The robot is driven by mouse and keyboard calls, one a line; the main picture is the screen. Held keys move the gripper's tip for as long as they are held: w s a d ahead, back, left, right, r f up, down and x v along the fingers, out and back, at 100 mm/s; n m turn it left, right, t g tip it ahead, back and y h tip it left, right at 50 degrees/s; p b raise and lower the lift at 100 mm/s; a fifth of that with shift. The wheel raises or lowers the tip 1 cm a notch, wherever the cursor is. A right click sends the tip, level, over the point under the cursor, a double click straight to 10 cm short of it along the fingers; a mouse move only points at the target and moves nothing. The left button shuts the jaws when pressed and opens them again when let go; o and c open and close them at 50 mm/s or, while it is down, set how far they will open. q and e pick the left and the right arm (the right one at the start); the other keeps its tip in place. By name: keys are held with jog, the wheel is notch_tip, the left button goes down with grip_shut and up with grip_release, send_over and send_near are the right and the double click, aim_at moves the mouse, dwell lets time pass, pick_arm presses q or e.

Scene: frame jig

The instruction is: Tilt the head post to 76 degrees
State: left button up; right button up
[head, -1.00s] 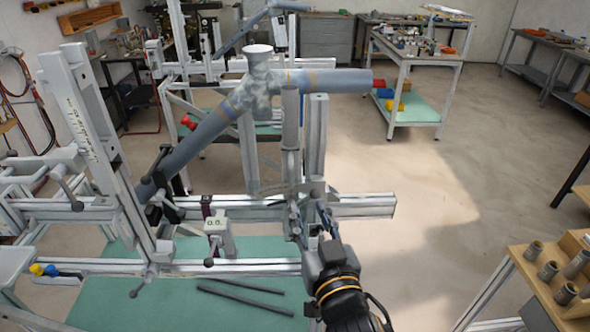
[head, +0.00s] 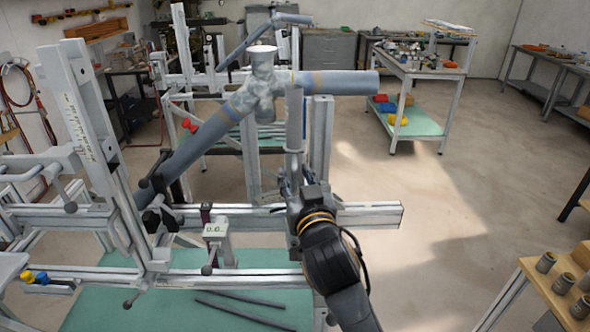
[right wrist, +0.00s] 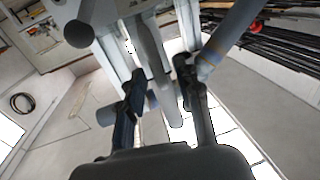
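The tilted grey post with a printed scale (head: 82,125), which looks like the head post, stands at the left of the jig and leans back to the left. Clamp handles sit along it and at its foot. The grey bicycle-like tube assembly (head: 205,143) runs up from near it to a joint, with a level tube to the right. My right gripper (head: 296,181) is at the lower part of an upright round post (head: 295,125), its fingers on either side of it. In the right wrist view the fingers (right wrist: 160,80) are apart, with a tube between them; contact is unclear. My left gripper is out of view.
A small white box with a readout (head: 216,231) sits on the jig's lower beam. Dark rods (head: 240,312) lie on the green shelf (head: 140,308). A cart (head: 409,120) stands behind, and a bench with metal cylinders (head: 545,285) at the right. Open floor lies between.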

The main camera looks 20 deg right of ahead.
jog(key=shift+w, duration=0.65)
grip_shut()
jog(key=shift+a, duration=0.15)
jog(key=w+a+n+p, duration=0.1)
jog(key=a+n+p, duration=0.1)
jog(key=a, duration=0.3)
jog(key=shift+w+a+f+n, duration=0.3)
jog(key=shift+w+a+n, duration=0.05)
jog(key=shift+a+n, duration=0.05)
grip_release()
jog(key=shift+r, duration=0.1)
